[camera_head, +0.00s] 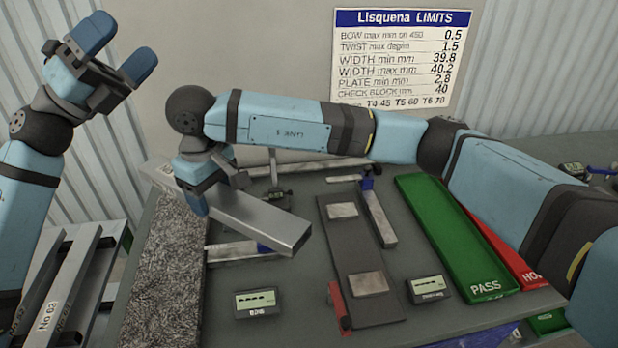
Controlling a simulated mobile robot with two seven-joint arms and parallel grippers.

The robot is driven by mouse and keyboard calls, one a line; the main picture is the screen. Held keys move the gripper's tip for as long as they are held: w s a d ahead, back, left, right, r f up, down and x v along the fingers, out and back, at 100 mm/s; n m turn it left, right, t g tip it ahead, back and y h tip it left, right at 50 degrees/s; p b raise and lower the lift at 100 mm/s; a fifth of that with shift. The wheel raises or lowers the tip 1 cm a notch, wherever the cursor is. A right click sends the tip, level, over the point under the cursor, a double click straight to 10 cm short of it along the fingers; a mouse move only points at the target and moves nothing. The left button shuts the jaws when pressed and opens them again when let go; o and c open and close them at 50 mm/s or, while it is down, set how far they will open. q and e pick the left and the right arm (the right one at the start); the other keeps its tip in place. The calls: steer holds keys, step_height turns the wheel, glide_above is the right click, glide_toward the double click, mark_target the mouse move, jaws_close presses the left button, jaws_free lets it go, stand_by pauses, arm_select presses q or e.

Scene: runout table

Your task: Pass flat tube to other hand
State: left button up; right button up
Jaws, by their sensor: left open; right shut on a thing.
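The flat tube (262,223) is a silvery rectangular metal bar with an open end facing lower right. My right gripper (203,198) is shut on it near its left part and holds it over the left side of the table; the tube's far end is partly hidden by the gripper and arm. My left gripper (122,48) is open and empty at the upper left, raised with its blue fingertips pointing up, apart from the tube.
A speckled strip (165,265) runs along the table's left edge. A dark plate (360,262), two digital readouts (262,302) (428,289), a green PASS tray (455,235) and a red tray (522,268) fill the table. A limits sign (400,60) hangs behind.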

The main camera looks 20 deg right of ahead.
arm_select(q)
steer(key=s+d+r+m+g+y, duration=0.4)
steer(key=s+d+m+g+y, duration=0.2)
steer(key=s+d+m+g, duration=0.4)
steer(key=m+t+y, duration=0.2)
steer(key=m+y, duration=0.4)
steer(key=m, duration=0.1)
glide_above(285, 226)
steer(key=d, duration=0.3)
steer(key=f, duration=0.2)
steer(key=s+d+f+m+t+y, duration=0.1)
steer(key=d+f+m+t+y, duration=0.1)
steer(key=y, duration=0.2)
arm_select(e)
steer(key=shift+d, duration=0.1)
arm_select(q)
steer(key=a+f+m+t+y, duration=0.1)
steer(key=f+t+y, duration=0.1)
steer(key=f, duration=0.6)
steer(key=a+f+m+t+y, duration=0.1)
steer(key=a+f+t+y, duration=0.1)
steer(key=f+y, duration=0.3)
steer(key=w+a+f+m+t+y, duration=0.1)
steer(key=a+f+t+y, duration=0.1)
steer(key=f, duration=1)
steer(key=shift+f+m+t+y, duration=0.3)
steer(key=shift+t+y, duration=0.1)
steer(key=shift+y, duration=0.5)
steer(key=shift+c, duration=0.4)
